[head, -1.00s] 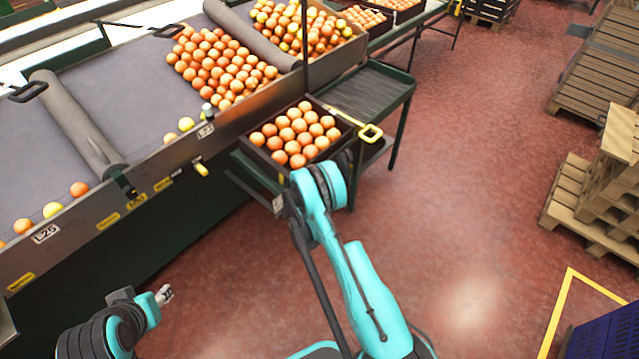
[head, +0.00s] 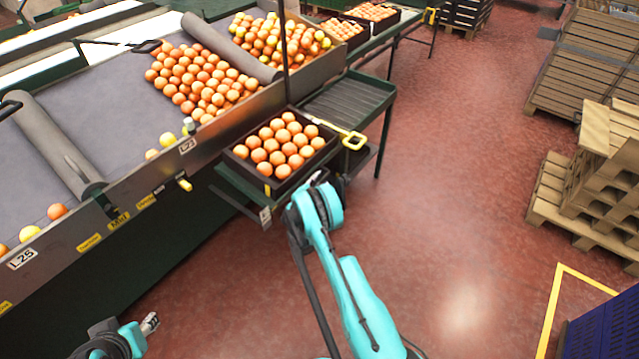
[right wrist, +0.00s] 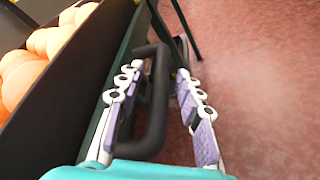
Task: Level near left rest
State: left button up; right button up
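A black crate (head: 234,162) full of oranges (head: 283,146) sits on a dark green rest (head: 233,181) at the near end of the sorting bench. My right gripper (right wrist: 159,70) is beside the crate, its fingers with purple pads apart. A black loop handle (right wrist: 158,95) lies between these fingers; I see a gap on the right side and cannot tell whether the left finger touches it. In the head view my right wrist hides most of this spot. My left gripper (head: 150,322) is low at the left, away from the bench; its fingers are too small to read.
The sorting bench (head: 130,205) runs along the left. Pallets (head: 590,190) and a blue crate (head: 605,330) stand at the right. The red floor between is clear.

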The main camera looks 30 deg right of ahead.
grip_shut()
jog(key=shift+w+r+n+g, duration=0.15)
jog(key=shift+r+n+g, duration=0.35)
jog(key=shift+r, duration=1.15)
grip_release()
jog(key=v, duration=1.2)
jog(key=shift+f, duration=0.15)
